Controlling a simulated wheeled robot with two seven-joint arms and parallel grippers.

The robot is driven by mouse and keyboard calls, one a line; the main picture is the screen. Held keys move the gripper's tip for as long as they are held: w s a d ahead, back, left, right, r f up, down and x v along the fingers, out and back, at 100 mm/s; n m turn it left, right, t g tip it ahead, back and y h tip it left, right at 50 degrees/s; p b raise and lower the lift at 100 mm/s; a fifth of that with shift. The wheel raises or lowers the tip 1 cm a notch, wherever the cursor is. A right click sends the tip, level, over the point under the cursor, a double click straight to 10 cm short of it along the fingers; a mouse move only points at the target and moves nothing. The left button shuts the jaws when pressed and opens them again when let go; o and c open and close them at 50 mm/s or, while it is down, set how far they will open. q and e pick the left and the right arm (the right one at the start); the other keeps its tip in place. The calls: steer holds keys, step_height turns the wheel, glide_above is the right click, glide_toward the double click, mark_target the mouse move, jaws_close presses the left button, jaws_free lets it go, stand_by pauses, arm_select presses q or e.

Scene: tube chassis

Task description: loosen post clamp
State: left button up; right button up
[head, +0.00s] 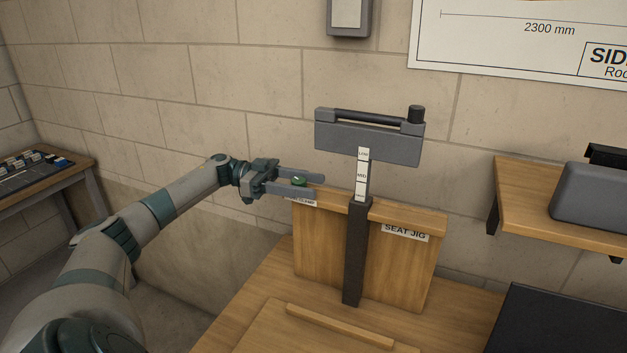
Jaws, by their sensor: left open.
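The seat jig is a wooden stand (310,245) with a dark upright post (355,255) in front of its panel. A paler strip with small labels (362,178) rises from the post to a grey block with a bar across its top (368,141). A small green knob (299,181) sits at the jig's upper left, above a partly hidden white label (303,202). My left gripper (318,184) is open, with its fingers pointing right and the green knob showing between them. I cannot tell whether they touch it. My right gripper is not in view.
A wooden bench (255,306) carries the jig, with a raised wooden strip in front. At right are a wooden shelf (545,215) holding a dark grey box (597,196) and a black surface (550,325). A side table (45,190) stands at far left.

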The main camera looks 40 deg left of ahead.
arm_select(q)
steer(key=shift+x, duration=0.85)
steer(key=c, duration=1)
steer(key=shift+c, duration=0.2)
steer(key=shift+p, duration=0.3)
